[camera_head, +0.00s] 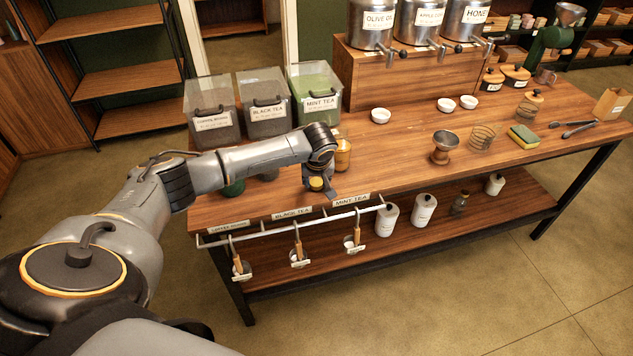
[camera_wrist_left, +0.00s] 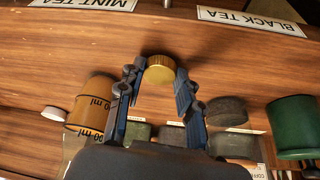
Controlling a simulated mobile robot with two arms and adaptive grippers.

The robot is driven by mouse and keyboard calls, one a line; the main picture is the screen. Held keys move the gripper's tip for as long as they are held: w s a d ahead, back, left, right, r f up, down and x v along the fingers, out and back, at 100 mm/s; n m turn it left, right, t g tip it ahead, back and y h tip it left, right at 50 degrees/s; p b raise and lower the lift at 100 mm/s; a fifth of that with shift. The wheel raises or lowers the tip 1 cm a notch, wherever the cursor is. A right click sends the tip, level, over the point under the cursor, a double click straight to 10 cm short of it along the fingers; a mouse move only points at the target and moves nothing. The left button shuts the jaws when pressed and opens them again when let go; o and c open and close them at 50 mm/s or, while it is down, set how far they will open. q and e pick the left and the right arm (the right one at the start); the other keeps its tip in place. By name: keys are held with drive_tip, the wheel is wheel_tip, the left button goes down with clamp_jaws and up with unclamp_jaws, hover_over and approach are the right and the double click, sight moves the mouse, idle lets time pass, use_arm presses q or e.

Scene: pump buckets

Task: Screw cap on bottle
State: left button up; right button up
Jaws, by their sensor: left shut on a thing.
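My left gripper (camera_head: 317,180) is over the front part of the wooden table, with the yellow-gold cap (camera_head: 316,184) at its fingertips. In the left wrist view the fingers (camera_wrist_left: 157,88) are shut on the round gold cap (camera_wrist_left: 160,70), one on each side. An amber bottle (camera_head: 343,156) stands just behind and to the right of the gripper, apart from it. It also shows in the left wrist view (camera_wrist_left: 88,106), with "ml" markings. A green bottle (camera_wrist_left: 294,125) and a dark grey one (camera_wrist_left: 226,112) show on the other side. My right gripper is not in view.
Tea bins (camera_head: 268,105) stand behind my left arm. White bowls (camera_head: 380,116), a metal funnel (camera_head: 443,146) and a green-yellow sponge (camera_head: 523,137) are on the table (camera_head: 400,168) to the right. A rail (camera_head: 290,226) with hanging scoops runs along the front edge. The table's front middle is clear.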

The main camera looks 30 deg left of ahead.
use_arm(q)
drive_tip(key=shift+r, duration=0.5)
drive_tip(key=s+d+r, duration=0.2)
drive_tip(key=s+r, duration=0.3)
drive_tip(key=s, duration=0.1)
drive_tip(key=s+d+r+b, duration=0.1)
drive_tip(key=s+d+r, duration=0.1)
drive_tip(key=s+r, duration=0.4)
drive_tip(key=shift+s+d+r, duration=0.25)
drive_tip(key=shift+s+d, duration=0.05)
drive_tip(key=shift+s, duration=0.3)
drive_tip(key=d+r+m+h, duration=0.1)
drive_tip(key=d+r+m, duration=0.1)
drive_tip(key=d, duration=0.5)
drive_tip(key=s+d+r+m+t+h, duration=0.1)
drive_tip(key=d+r+m, duration=0.1)
drive_tip(key=d+m, duration=0.3)
drive_tip(key=shift+s+d+h, duration=0.3)
drive_tip(key=shift+d, duration=0.55)
